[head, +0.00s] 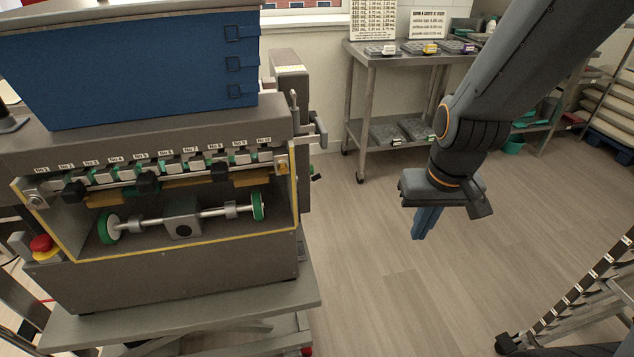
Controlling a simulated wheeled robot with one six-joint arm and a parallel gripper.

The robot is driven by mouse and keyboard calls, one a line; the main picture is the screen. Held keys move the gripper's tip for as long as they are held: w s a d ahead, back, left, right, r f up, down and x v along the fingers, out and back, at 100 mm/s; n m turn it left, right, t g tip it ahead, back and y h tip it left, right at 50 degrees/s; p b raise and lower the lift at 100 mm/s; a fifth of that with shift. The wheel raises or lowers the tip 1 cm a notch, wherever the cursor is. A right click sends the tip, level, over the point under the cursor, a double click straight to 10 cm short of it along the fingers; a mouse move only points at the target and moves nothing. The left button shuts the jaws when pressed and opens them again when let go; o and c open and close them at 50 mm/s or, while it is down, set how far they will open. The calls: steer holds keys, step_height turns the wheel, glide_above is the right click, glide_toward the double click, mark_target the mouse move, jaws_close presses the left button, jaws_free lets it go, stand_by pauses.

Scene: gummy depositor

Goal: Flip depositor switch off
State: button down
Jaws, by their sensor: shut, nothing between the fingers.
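The depositor (190,285) stands at the left on a grey lift table, with a blue hopper (130,70) on top. Its open front shows a row of numbered nozzle blocks and a shaft with green-rimmed wheels. A red emergency-stop button (41,243) sits on a yellow base at its front left corner. I cannot make out which part is the switch; small fittings (318,130) stick out from the right side. My gripper (421,236) points down over open floor to the right of the depositor, apart from it. Its blue fingers are together and empty.
A steel table (372,58) with small trays and a lower shelf stands at the back. A ladder-like rack (585,290) is at the lower right. Shelving (610,100) stands at the far right. The floor (400,300) between depositor and rack is clear.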

steer(key=w+a+f+n+t+b, duration=0.1)
steer(key=w+a+f+t+b, duration=0.25)
steer(key=w+f, duration=0.5)
steer(key=n+t+y+b, duration=0.4)
steer(key=n+t+b, duration=0.2)
steer(key=t+b, duration=0.7)
glide_toward(316, 178)
steer(key=shift+g, duration=0.65)
steer(key=s+r, duration=0.2)
steer(key=r, duration=0.1)
steer(key=shift+s+d+b, duration=0.2)
steer(key=shift+s+b, duration=0.1)
steer(key=shift+s, duration=0.05)
steer(key=b+x, duration=0.1)
steer(key=x, duration=0.9)
